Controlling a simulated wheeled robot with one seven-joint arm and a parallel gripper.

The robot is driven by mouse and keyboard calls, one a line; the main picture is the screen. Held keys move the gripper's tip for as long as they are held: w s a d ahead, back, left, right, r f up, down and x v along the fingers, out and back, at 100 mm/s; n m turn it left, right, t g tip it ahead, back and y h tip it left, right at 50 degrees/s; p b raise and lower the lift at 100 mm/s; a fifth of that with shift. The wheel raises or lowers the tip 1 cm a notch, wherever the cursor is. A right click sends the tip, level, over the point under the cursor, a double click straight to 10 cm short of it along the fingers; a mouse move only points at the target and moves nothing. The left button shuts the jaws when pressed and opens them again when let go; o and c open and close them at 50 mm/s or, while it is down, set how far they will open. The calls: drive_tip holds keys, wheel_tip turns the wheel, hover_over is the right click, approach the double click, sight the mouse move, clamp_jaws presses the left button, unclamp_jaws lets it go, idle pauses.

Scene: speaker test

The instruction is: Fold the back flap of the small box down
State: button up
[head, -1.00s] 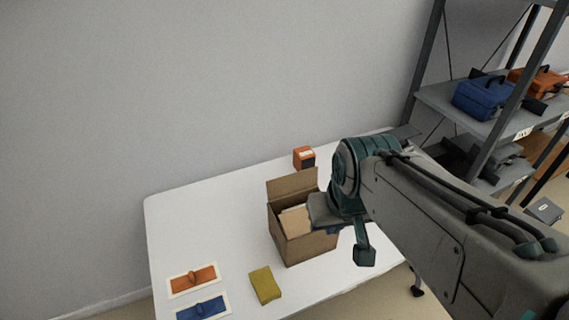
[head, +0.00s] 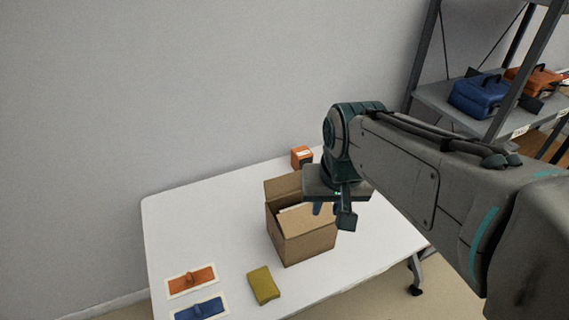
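The small brown cardboard box (head: 306,243) stands on the white table. Its back flap (head: 284,188) stands up at the rear, and the gripper hides its right end. A brown panel, seemingly a folded flap (head: 306,219), covers much of the opening, with a narrow strip of pale contents (head: 291,208) behind it. My gripper (head: 318,209) is over the right part of the box, pointing down, in front of the back flap.
An orange box (head: 301,155) stands behind the small box. The table's left part (head: 205,225) is clear. A shelf (head: 450,100) stands right.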

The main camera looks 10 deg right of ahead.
drive_tip(key=w+r+m+g+b, duration=0.15)
drive_tip(key=w+m, duration=0.55)
drive_tip(key=w, duration=0.7)
drive_tip(key=m+g+b, duration=0.2)
drive_tip(key=m+g, duration=0.1)
drive_tip(key=m, duration=0.4)
approach(292, 180)
drive_tip(key=shift+h, duration=0.3)
drive_tip(key=f, duration=0.6)
drive_tip(key=s+f+p, duration=0.1)
drive_tip(key=f, duration=0.2)
drive_tip(key=shift+s+a+f, duration=0.1)
drive_tip(key=shift+f, duration=0.05)
clamp_jaws()
